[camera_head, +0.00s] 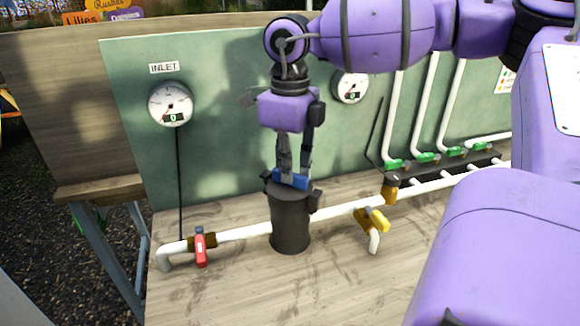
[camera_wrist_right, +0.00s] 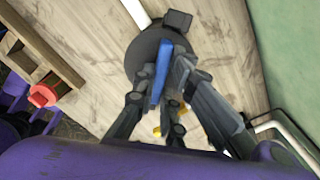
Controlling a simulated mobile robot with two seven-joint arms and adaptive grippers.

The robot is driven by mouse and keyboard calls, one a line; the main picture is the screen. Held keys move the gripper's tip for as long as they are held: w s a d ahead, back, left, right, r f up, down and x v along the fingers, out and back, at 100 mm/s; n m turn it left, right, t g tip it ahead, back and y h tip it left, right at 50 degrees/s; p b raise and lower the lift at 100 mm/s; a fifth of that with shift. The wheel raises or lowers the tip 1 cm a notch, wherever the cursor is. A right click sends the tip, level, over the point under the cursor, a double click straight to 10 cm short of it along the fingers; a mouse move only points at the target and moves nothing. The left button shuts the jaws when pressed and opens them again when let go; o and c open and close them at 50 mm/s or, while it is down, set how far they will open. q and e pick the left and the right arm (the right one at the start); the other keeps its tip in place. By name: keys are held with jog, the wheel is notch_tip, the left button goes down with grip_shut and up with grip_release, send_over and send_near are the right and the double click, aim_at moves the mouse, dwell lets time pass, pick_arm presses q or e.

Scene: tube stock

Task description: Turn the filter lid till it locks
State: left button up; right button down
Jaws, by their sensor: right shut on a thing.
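The filter is a dark grey upright canister (camera_head: 290,224) on the bench, joined to the white pipe. Its dark lid (camera_head: 268,187) sits on top and has a blue handle bar (camera_head: 294,180) across it. My right gripper (camera_head: 292,174) comes down from above and is shut on the blue handle. In the right wrist view the fingers (camera_wrist_right: 170,85) stand on both sides of the blue handle (camera_wrist_right: 161,72), above the round dark lid (camera_wrist_right: 136,58). A dark block (camera_wrist_right: 177,19) juts out at the lid's edge. My left gripper is not in view.
A red-handled valve (camera_head: 201,248) is left of the filter and a yellow-handled valve (camera_head: 376,218) right of it. Two gauges, the inlet one (camera_head: 171,104) and another (camera_head: 351,87), hang on the green panel (camera_head: 225,130). Green valves (camera_head: 427,157) line the back right. The front bench is clear.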

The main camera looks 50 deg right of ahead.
jog(key=shift+m, duration=0.4)
jog(key=c, duration=1.7)
grip_release()
jog(key=shift+c, duration=0.2)
notch_tip(320, 180, up, 12)
